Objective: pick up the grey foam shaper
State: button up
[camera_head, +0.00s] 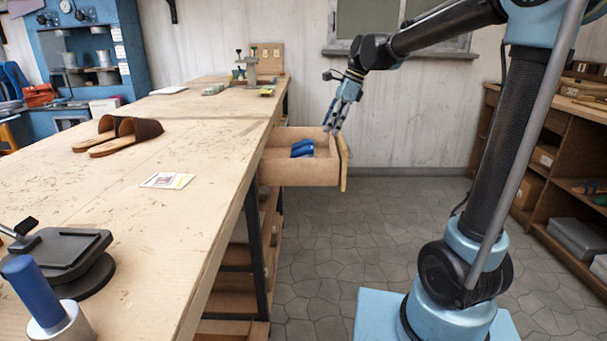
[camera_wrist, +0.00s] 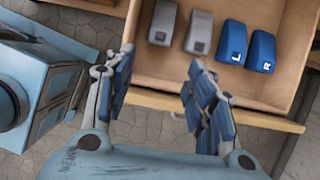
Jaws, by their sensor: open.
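Two grey foam shapers lie side by side in an open wooden drawer in the wrist view: a left one (camera_wrist: 163,22) and a right one (camera_wrist: 198,33). To their right lie two blue shapers, one marked L (camera_wrist: 232,42) and one marked R (camera_wrist: 261,50). In the head view the blue shapers (camera_head: 302,148) show in the drawer (camera_head: 298,173), but I cannot make out the grey ones. My gripper (camera_head: 333,130) is open and empty above the drawer's front end. In the wrist view its fingers (camera_wrist: 160,68) are spread, short of the grey shapers and apart from them.
The drawer's front panel (camera_head: 343,163) stands out from the long workbench (camera_head: 215,150). On the bench are sandals (camera_head: 118,136), a card (camera_head: 167,180) and a black-topped stand (camera_head: 65,255). Shelving (camera_head: 545,165) stands at the right. The tiled floor (camera_head: 400,205) between is clear.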

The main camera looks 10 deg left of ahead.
jog(key=x, duration=1.2)
jog(key=shift+a, duration=0.3)
jog(key=x, duration=0.4)
jog(key=shift+s+a+r, duration=0.1)
jog(key=shift+a+r, duration=0.1)
jog(key=shift+a, duration=0.1)
jog(key=shift+a+f, duration=0.2)
jog(key=shift+f, duration=0.45)
jog(key=shift+s, duration=0.1)
jog(key=c, duration=0.5)
